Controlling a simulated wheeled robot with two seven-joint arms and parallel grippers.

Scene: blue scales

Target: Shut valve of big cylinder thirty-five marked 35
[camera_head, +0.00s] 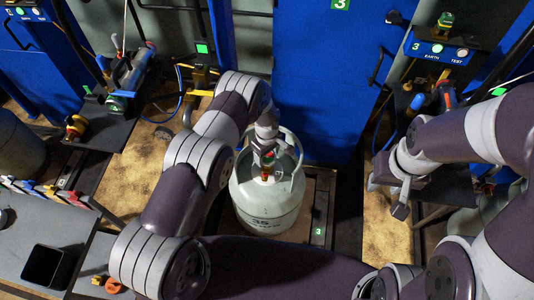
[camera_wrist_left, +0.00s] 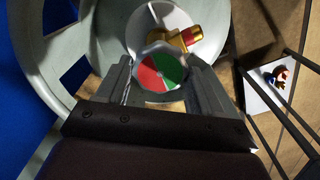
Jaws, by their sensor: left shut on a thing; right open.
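The big grey-white cylinder (camera_head: 266,209), marked 35, stands upright on a scale platform in front of the blue cabinet. Its valve knob (camera_wrist_left: 158,70), with a red and green face, shows in the left wrist view inside the cylinder's collar (camera_wrist_left: 55,75). A brass outlet (camera_wrist_left: 186,39) sticks out beside the knob. My left gripper (camera_head: 266,154) reaches down into the collar; its fingers (camera_wrist_left: 160,88) are shut on the knob from both sides. My right gripper (camera_head: 400,196) is open and empty, right of the cylinder. The head view shows the knob only in small part.
A blue cabinet (camera_head: 325,85) stands right behind the cylinder. A blue panel labelled EARTH and TEST (camera_head: 440,52) is at the upper right. Tan floor (camera_head: 135,180) shows left of the cylinder.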

